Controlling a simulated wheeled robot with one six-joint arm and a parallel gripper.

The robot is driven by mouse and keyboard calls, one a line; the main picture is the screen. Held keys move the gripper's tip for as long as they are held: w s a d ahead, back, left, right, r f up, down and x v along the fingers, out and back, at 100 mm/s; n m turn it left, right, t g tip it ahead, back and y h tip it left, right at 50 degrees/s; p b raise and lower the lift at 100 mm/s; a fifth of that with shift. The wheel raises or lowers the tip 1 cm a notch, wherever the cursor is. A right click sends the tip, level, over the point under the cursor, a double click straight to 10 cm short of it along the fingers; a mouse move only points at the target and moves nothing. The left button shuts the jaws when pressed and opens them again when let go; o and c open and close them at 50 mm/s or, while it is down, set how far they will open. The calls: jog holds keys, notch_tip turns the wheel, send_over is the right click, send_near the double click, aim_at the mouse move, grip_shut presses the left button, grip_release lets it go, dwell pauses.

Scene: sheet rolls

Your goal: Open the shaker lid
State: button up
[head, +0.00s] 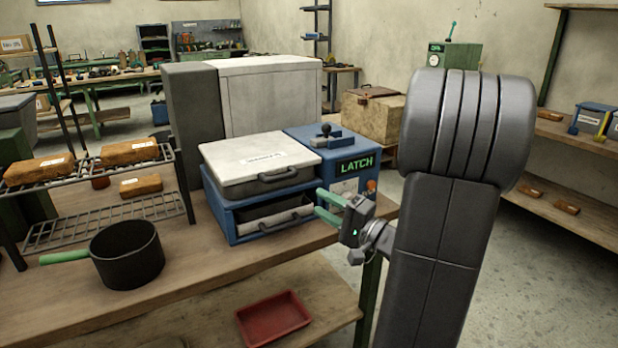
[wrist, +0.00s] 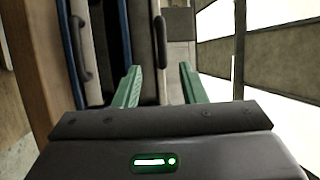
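The shaker (head: 240,213) is a blue box on the wooden bench, with a pale lid (head: 245,155) that lies shut on top. A dark lid handle (head: 278,175) is on the lid's front edge. My gripper (head: 319,202) is open and empty, to the right of the lid handle in the head view. In the wrist view the lid handle (wrist: 161,42) shows beyond and between the green fingertips (wrist: 160,68), apart from them. The view there is turned sideways. A panel marked LATCH (head: 355,166) is on the shaker's right part, with a dark knob (head: 326,130) on top.
A drawer with a handle (head: 287,220) sits below the lid. A black pot (head: 127,255) with a green handle stands at the left, near a wire rack (head: 105,215) with brown blocks. A red tray (head: 273,318) lies on the lower shelf. Bench space before the shaker is clear.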

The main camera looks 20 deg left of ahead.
aim_at(280, 178)
jog(key=p+x, duration=0.1)
jog(key=x, duration=1.2)
jog(key=shift+w+a+r, duration=0.2)
jog(key=shift+w+a, duration=0.05)
jog(key=shift+a, duration=0.1)
grip_shut()
